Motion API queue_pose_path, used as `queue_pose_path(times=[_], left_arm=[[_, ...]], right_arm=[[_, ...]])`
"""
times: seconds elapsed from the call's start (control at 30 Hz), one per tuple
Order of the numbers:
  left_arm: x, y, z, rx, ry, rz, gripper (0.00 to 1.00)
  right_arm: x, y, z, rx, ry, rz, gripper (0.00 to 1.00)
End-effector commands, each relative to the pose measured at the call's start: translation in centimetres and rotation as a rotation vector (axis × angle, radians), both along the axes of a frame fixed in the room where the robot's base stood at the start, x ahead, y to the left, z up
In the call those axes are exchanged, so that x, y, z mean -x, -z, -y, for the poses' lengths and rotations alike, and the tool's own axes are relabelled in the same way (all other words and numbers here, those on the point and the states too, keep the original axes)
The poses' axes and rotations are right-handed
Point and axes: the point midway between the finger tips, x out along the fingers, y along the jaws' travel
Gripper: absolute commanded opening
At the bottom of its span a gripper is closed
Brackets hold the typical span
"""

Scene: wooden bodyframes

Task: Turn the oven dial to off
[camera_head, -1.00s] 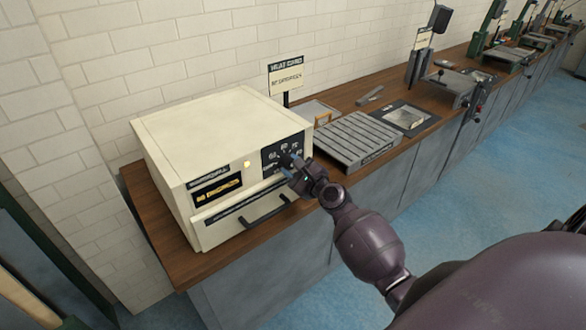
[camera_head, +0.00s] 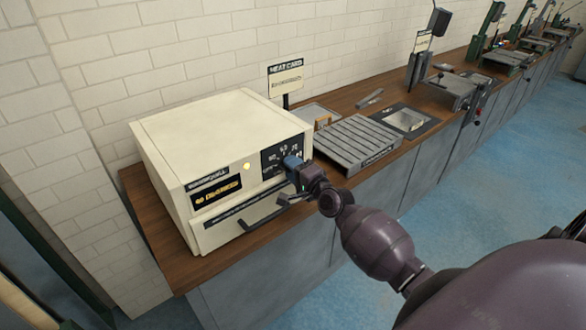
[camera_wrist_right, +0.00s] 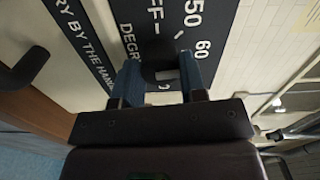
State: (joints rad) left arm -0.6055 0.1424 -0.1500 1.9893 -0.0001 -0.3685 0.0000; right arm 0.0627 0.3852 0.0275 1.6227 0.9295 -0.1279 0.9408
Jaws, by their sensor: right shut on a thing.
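The cream oven (camera_head: 225,125) stands on the wooden counter, with a black dial panel (camera_head: 272,160) at the right of its front face. My right gripper (camera_head: 292,163) is at this panel and covers the dial in the head view. In the right wrist view the dark round dial (camera_wrist_right: 160,65) sits between the blue fingertips of my right gripper (camera_wrist_right: 158,80), which are shut on it. White markings around it include "50", "60" and a partly hidden word ending in "FF". The dial's exact pointing direction is hard to tell. My left gripper is not in view.
The oven door handle (camera_head: 262,213) juts out below the panel, also in the wrist view (camera_wrist_right: 25,68). A lit display (camera_head: 217,191) and a small yellow lamp (camera_head: 247,166) are on the front. A ribbed grey tray (camera_head: 357,140) and a sign (camera_head: 286,78) stand to the right.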

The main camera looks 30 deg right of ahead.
Motion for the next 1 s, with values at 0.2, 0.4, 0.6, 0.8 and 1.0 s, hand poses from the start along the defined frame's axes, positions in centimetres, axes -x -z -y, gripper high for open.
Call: queue_pose_path(times=[0.2, 0.4, 0.6, 0.8, 1.0], left_arm=[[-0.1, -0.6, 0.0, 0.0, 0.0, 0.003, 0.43], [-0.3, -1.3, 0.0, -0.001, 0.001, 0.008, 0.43], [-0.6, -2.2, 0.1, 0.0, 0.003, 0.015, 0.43], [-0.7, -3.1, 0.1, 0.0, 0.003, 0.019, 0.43], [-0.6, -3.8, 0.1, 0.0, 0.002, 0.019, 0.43]], right_arm=[[0.0, -0.1, 0.0, 0.209, 0.0, 0.014, 0.15], [0.0, -0.1, 0.0, 0.396, -0.001, 0.03, 0.15], [0.0, -0.1, 0.0, 0.586, -0.001, 0.044, 0.15], [0.0, -0.1, 0.0, 0.775, -0.001, 0.06, 0.15], [0.0, -0.1, 0.0, 0.964, -0.001, 0.075, 0.15]])
